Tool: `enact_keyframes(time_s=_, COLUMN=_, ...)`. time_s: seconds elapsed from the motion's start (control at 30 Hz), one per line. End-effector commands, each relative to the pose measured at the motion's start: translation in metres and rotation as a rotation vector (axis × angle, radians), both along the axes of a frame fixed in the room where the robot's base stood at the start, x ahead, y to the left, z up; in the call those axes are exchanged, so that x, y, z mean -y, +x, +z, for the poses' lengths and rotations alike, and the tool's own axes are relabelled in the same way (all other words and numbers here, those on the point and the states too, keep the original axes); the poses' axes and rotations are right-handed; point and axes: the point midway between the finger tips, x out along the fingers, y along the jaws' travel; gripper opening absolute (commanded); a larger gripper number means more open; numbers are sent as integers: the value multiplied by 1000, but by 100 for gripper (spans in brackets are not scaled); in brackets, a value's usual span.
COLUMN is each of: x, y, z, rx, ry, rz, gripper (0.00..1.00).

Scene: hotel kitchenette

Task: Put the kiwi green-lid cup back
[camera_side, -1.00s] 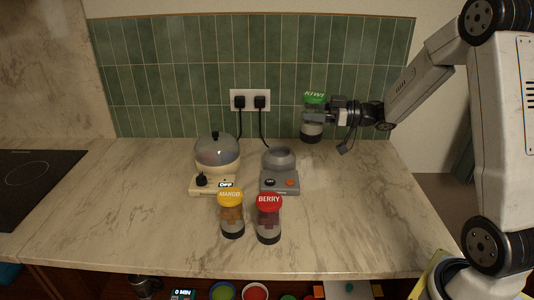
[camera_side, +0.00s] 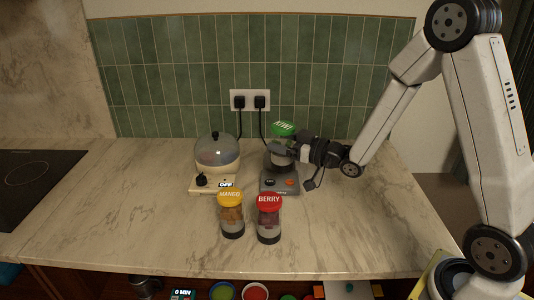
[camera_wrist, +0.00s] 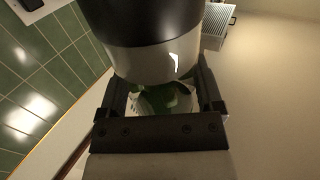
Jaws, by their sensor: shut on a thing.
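The kiwi green-lid cup (camera_side: 283,130) is in my gripper (camera_side: 283,150), over the grey blender base (camera_side: 279,182) in the side view. The cup is roughly upright with its green lid on top. The gripper is shut around the cup's body and hides part of it. Whether the cup's bottom touches the base's round top cannot be told.
The yellow-lid mango cup (camera_side: 231,215) and red-lid berry cup (camera_side: 268,218) stand in front of the base. A cream cooker (camera_side: 216,160) marked OFF stands left of it. Two plugs sit in the wall socket (camera_side: 250,100) behind. The counter's right side (camera_side: 370,220) is clear.

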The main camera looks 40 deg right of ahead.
Motion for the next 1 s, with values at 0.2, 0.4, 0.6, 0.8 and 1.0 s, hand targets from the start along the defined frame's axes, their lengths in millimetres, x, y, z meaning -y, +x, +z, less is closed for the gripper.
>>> enact_keyframes(time_s=0.2, x=-15, y=-9, z=-23, rx=-2, ry=1, rz=-99, gripper=0)
enact_keyframes(time_s=0.4, x=-23, y=-22, z=-44, rx=-2, ry=-1, rz=-194, gripper=0)
enact_keyframes(time_s=0.6, x=-26, y=-33, z=-57, rx=1, ry=0, rz=-262, gripper=0)
enact_keyframes(time_s=0.8, x=-27, y=-38, z=-62, rx=3, ry=0, rz=-289, gripper=0)
enact_keyframes(time_s=1.0, x=-27, y=-38, z=-62, rx=3, ry=1, rz=-291, gripper=0)
